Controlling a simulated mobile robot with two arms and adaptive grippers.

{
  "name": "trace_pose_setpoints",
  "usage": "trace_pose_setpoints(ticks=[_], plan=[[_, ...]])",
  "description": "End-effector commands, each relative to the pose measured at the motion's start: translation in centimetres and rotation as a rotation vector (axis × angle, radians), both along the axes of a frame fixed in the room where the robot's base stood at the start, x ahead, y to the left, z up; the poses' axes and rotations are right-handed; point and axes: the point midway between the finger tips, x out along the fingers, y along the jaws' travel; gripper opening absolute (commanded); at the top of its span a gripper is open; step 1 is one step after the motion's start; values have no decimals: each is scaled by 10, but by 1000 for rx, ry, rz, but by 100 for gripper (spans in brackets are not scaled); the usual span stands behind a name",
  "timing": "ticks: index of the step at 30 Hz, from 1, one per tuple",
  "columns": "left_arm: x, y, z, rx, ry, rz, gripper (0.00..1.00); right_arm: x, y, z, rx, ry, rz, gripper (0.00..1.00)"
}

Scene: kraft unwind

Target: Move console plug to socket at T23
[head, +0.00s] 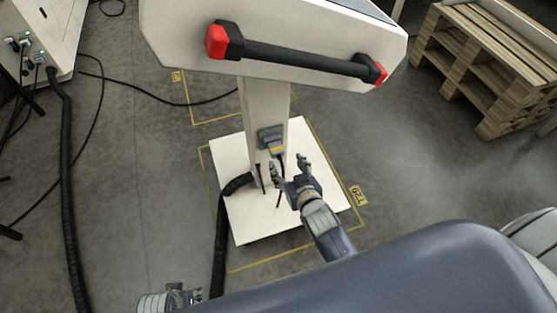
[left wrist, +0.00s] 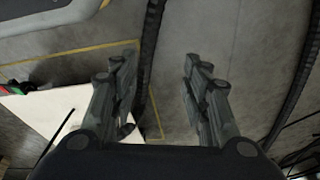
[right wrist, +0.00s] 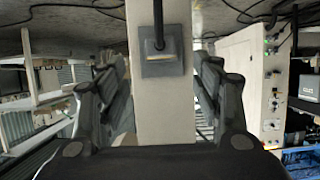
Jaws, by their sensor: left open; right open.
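The console (head: 275,50) stands on a white post (head: 262,100) over a white base plate (head: 235,225). A grey socket box on the post (head: 270,133) holds the console plug, whose yellowish part (head: 277,149) shows with a dark cable. In the right wrist view the plug (right wrist: 157,47) sits at the box (right wrist: 165,68), its cable running up the picture. My right gripper (head: 288,164) is open and empty, close to the post below the box. My left gripper (head: 185,293) is open and empty, low at the left; its fingers show in the left wrist view (left wrist: 158,68).
A black hose (head: 221,235) runs off the base plate. A yellow floor tag (head: 358,195) lies beside the plate; its text is hard to read. A cabinet with connectors (head: 45,35) stands far left, with cables on the floor. Wooden pallets (head: 490,70) stand at right.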

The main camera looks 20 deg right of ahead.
Motion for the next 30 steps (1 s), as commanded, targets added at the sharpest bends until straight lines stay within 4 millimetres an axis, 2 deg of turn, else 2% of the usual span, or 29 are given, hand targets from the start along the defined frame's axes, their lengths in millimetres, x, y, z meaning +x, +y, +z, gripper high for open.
trace_pose_setpoints(ticks=[6, 15, 21, 30], plan=[[10, -1, 31, -2, -23, 3, 43, 37, 2, -16, -1, -3, 2, 60], [14, 0, 73, -2, -42, 7, 43, 73, 3, -32, -1, 0, 2, 60], [14, 0, 86, -3, -49, 8, 43, 82, 4, -35, -1, 1, 1, 60], [14, 0, 88, -3, -49, 8, 43, 83, 4, -35, -1, 1, 1, 60]])
